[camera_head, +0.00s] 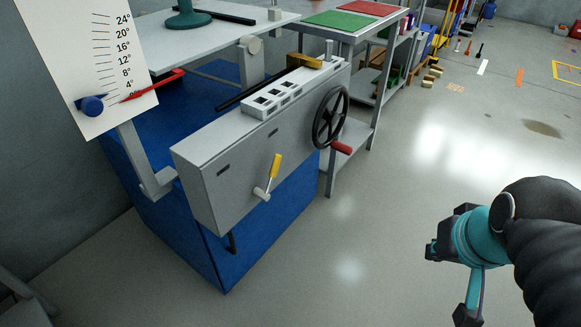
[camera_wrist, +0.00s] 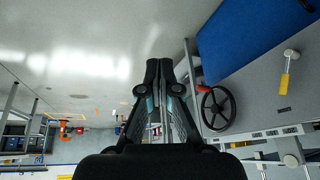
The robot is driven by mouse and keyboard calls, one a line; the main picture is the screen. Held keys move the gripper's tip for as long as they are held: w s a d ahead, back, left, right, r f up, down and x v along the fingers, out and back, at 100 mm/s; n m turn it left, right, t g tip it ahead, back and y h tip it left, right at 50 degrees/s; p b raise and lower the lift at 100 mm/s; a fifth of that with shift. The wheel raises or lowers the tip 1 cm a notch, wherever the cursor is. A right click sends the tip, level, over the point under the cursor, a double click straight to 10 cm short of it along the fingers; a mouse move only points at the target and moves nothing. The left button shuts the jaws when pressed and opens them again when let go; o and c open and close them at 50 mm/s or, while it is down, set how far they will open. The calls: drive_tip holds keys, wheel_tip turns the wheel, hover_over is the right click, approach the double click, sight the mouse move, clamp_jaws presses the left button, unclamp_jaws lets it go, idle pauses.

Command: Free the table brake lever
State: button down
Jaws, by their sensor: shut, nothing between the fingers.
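A small lever with a yellow grip (camera_head: 275,166) sits on a pale pivot on the front face of the grey machine housing (camera_head: 225,165); I take it to be the table brake lever. Its grip points up and slightly right in the head view. In the wrist view the lever (camera_wrist: 285,80) is at the upper right, with the picture upside down. My gripper (camera_wrist: 159,65) is shut and empty. It is well apart from the lever. In the head view my wrist (camera_head: 480,235) is at the lower right, over open floor, and the fingertips are hard to make out.
A black handwheel (camera_head: 330,117) with a red handle (camera_head: 341,147) sticks out right of the lever. The housing stands on a blue base (camera_head: 275,225). A scale board (camera_head: 85,55) with a red pointer stands at left. The floor in front is clear.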

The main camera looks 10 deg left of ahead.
drive_tip(key=w+a+f+g+y+b, duration=0.3)
drive_tip(key=a+f+g+y, duration=0.25)
drive_tip(key=a, duration=0.35)
drive_tip(key=m+g+y+b, duration=0.2)
drive_tip(key=g+y+b, duration=0.2)
drive_tip(key=y, duration=0.6)
approach(272, 175)
drive_tip(key=s+d+f, duration=0.3)
drive_tip(key=d, duration=0.2)
drive_tip(key=w+f+m+t+y+b, duration=0.1)
drive_tip(key=w+f+y, duration=0.2)
drive_tip(key=w+y, duration=0.2)
drive_tip(key=w, duration=0.3)
drive_tip(key=shift+w+d+f+m, duration=0.15)
drive_tip(key=shift+d+m, duration=0.05)
drive_tip(key=shift+m, duration=0.1)
drive_tip(key=shift+t, duration=0.25)
drive_tip(key=s+r+x, duration=0.1)
drive_tip(key=s+x, duration=0.1)
drive_tip(key=x, duration=1)
drive_tip(key=shift+s+r, duration=0.2)
drive_tip(key=shift+s, duration=0.1)
